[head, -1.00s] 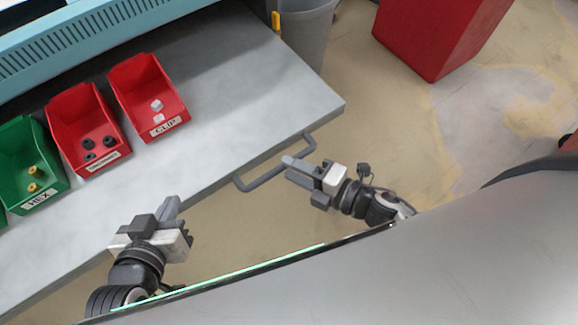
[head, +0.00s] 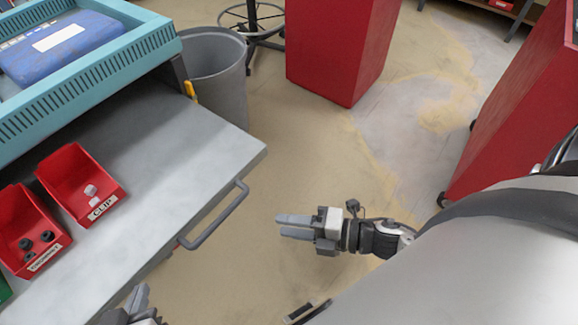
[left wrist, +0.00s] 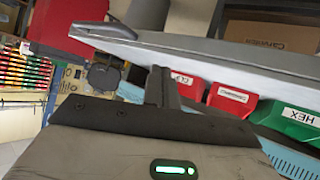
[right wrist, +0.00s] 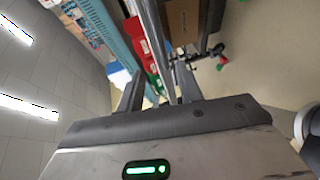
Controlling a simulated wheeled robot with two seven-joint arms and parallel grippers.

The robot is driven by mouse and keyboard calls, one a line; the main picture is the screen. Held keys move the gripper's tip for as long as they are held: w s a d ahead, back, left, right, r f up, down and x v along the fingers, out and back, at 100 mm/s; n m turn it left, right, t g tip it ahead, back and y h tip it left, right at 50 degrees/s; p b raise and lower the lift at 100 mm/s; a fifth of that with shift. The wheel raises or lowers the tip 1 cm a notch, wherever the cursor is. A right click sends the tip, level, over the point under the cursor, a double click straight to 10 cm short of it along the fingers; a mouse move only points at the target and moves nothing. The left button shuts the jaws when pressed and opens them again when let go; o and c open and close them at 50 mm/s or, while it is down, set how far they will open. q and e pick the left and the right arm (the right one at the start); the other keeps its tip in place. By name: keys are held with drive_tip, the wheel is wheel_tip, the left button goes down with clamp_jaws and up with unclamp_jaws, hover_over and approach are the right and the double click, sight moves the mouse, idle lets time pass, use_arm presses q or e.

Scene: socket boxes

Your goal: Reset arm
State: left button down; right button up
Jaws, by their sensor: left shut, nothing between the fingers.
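My left gripper (head: 140,296) shows only in part at the bottom edge of the head view, beside the grey table's front side. In the left wrist view its fingers (left wrist: 160,88) are together with nothing between them. My right gripper (head: 280,226) is over the floor, to the right of the table, clear of everything. In the right wrist view its fingers (right wrist: 158,92) stand apart and empty.
The grey table (head: 165,165) has a handle (head: 215,215) on its edge. It bears a red CLIP bin (head: 70,170) with pale parts and a red bin (head: 20,215) with dark parts. A grey trash can (head: 222,95) and red cabinets (head: 340,45) stand beyond.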

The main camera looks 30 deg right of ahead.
drive_tip(key=a+r+m+h, duration=0.1)
drive_tip(key=m+h, duration=0.1)
drive_tip(key=m, duration=0.6)
drive_tip(key=a+r+m+h+p, duration=0.1)
drive_tip(key=r+m+h, duration=0.1)
drive_tip(key=m, duration=0.6)
drive_tip(key=a+r+m+h+p, duration=0.1)
drive_tip(key=m+h, duration=0.2)
drive_tip(key=m, duration=0.5)
drive_tip(key=shift+s+r+g+h, duration=0.1)
drive_tip(key=shift+r+g+h, duration=0.2)
drive_tip(key=shift+r+h, duration=0.1)
